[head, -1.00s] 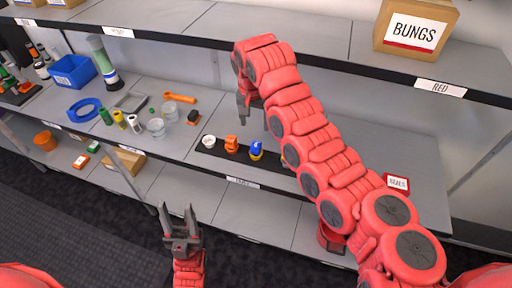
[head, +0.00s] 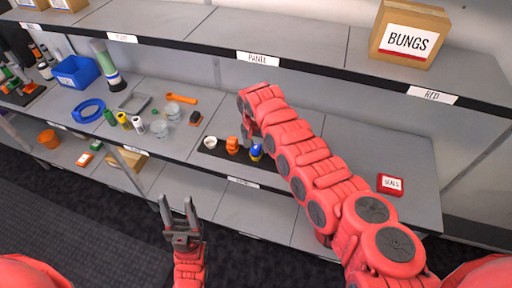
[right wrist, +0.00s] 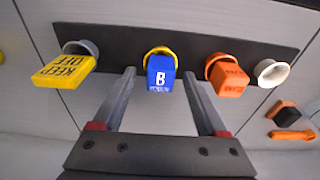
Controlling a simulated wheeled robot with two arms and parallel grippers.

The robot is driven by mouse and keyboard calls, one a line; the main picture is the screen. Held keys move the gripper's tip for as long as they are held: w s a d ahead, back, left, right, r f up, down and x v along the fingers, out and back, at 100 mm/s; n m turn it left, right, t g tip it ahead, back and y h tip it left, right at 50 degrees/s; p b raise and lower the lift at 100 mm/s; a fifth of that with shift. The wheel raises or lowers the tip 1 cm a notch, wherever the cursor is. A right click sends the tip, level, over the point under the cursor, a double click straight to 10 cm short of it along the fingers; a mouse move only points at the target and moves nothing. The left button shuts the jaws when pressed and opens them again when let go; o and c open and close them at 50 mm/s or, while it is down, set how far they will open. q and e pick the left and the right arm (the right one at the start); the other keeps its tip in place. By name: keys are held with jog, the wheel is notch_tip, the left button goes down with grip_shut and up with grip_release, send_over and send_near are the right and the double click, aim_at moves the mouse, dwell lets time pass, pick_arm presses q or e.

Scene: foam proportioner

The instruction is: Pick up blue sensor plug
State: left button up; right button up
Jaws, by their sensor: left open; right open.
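The blue sensor plug (head: 256,152) stands on a black strip (head: 213,151) on the middle shelf, with a yellow ring at its base. In the right wrist view the blue plug (right wrist: 160,73) shows a white "B" and lies between the lines of my two open fingers, just beyond their tips. My right gripper (right wrist: 158,76) is open and empty; in the head view my right arm hides most of it. My left gripper (head: 179,205) is open and empty, low in front of the shelf, far from the plug.
On the same strip sit an orange plug (right wrist: 228,75), a white ring (right wrist: 270,73) and a yellow "KEEP OFF" plug (right wrist: 64,71). A red seals box (head: 390,184) lies to the right. The upper shelf edge (head: 300,66) runs above my right arm.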

jog(key=shift+f, duration=0.45)
grip_shut()
jog(key=shift+r, duration=0.15)
jog(key=shift+w+r+b, duration=0.1)
jog(key=shift+r+b, duration=0.25)
jog(key=shift+r, duration=0.05)
notch_tip(320, 180, up, 2)
jog(key=shift+r+b, duration=0.1)
jog(key=shift+b, duration=0.75)
jog(key=s+a+r+p, duration=0.15)
jog(key=s+a, duration=0.25)
jog(key=s, duration=1.1)
jog(key=r+p, duration=0.5)
jog(key=shift+s+r, duration=0.15)
jog(key=shift+s, duration=0.15)
